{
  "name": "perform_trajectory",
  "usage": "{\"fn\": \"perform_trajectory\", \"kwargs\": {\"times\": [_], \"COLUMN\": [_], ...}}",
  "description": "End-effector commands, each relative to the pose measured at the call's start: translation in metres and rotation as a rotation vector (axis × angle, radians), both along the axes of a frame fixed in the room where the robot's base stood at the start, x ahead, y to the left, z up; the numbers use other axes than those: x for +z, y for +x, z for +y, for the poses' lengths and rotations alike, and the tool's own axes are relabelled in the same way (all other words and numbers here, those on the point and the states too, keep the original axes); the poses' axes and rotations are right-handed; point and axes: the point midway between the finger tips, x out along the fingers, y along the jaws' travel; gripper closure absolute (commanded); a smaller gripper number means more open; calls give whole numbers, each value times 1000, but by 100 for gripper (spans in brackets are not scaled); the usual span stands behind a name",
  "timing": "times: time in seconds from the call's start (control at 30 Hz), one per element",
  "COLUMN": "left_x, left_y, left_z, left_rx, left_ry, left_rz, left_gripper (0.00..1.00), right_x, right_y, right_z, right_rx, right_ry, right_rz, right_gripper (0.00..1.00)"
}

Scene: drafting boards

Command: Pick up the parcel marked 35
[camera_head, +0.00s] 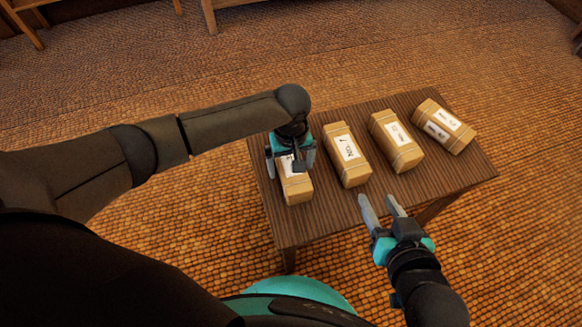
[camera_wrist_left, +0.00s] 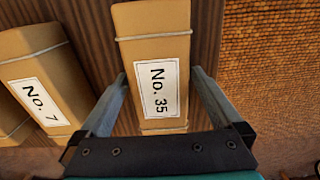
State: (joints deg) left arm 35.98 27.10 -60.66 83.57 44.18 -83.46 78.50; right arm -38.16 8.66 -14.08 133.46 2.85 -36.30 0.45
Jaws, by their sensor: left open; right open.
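The parcel marked No. 35 (camera_head: 297,188) is a tan box with string and a white label, lying at the left end of the dark wooden table. In the left wrist view the parcel (camera_wrist_left: 155,30) shows its label clearly. My left gripper (camera_head: 289,168) is over this parcel and hides part of it. In the left wrist view its open fingers (camera_wrist_left: 159,75) appear on either side of the parcel, with a gap at the left finger. My right gripper (camera_head: 376,198) is open and empty, near the table's front edge.
The parcel marked No. 7 (camera_head: 347,155) lies just right of parcel 35 and also shows in the left wrist view (camera_wrist_left: 35,75). Two more parcels (camera_head: 396,140) (camera_head: 443,126) lie further right, their labels unreadable. The table (camera_head: 310,222) has bare wood at its front.

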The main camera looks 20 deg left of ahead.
Motion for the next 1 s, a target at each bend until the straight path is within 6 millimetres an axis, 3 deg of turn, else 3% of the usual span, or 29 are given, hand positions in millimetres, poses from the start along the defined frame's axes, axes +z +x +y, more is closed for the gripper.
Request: {"fn": "perform_trajectory", "kwargs": {"times": [0.13,1.0], "left_x": [0,0], "left_y": [0,0], "left_z": [0,0], "left_rx": [0,0], "left_ry": [1,1], "left_rz": [-1,1], "left_gripper": [0,98], "right_x": [0,-1], "right_y": [0,0], "right_z": [0,0], "right_rx": [0,0], "right_ry": [0,-1], "right_rz": [1,3], "right_gripper": [50,50]}}
